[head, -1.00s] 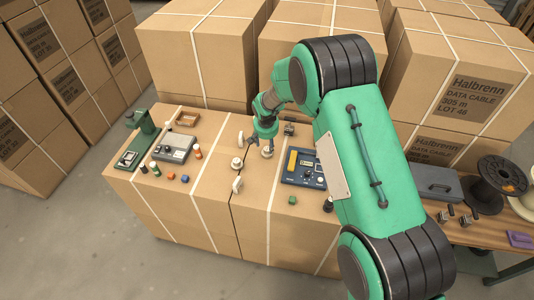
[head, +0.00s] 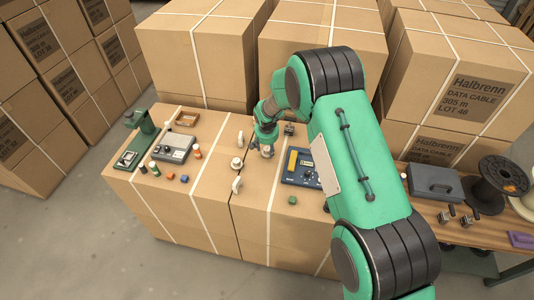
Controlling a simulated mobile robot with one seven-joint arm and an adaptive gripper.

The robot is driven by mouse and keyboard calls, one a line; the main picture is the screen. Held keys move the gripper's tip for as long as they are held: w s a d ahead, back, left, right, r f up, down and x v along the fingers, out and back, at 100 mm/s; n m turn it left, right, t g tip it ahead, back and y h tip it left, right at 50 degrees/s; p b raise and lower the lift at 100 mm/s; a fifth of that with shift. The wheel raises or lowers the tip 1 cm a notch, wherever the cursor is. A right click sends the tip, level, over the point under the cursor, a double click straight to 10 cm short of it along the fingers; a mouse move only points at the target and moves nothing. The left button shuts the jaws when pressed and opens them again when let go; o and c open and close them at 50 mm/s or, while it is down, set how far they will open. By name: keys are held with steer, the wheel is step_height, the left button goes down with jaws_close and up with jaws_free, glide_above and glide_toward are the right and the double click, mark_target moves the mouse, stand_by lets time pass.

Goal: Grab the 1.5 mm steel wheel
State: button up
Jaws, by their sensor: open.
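Several small pale metallic pieces stand on the carton top near the middle. One (head: 237,163) is left of my gripper, another (head: 237,185) stands nearer the front, and a thin one (head: 240,138) is farther back. One more small piece (head: 267,152) is right under my gripper (head: 266,145). Any of these may be the steel wheel; markings such as 1.5 mm are too small to read. My gripper is open and points down over that last piece, with its fingertips close around or just above it; I cannot tell which. The fingers partly hide it.
A blue panel with a yellow bar (head: 301,169) lies close right of my gripper. A grey instrument (head: 173,148), green press (head: 141,135) and wooden tray (head: 187,118) stand left. Tall cartons (head: 195,60) rise behind. A side bench at right holds a grey case (head: 434,184) and black spool (head: 498,180).

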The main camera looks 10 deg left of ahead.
mark_target(267, 149)
jaws_close()
steer(key=shift+r, duration=0.1)
step_height(267, 149, up, 10)
steer(key=p, duration=0.1)
stand_by(0.8)
stand_by(0.4)
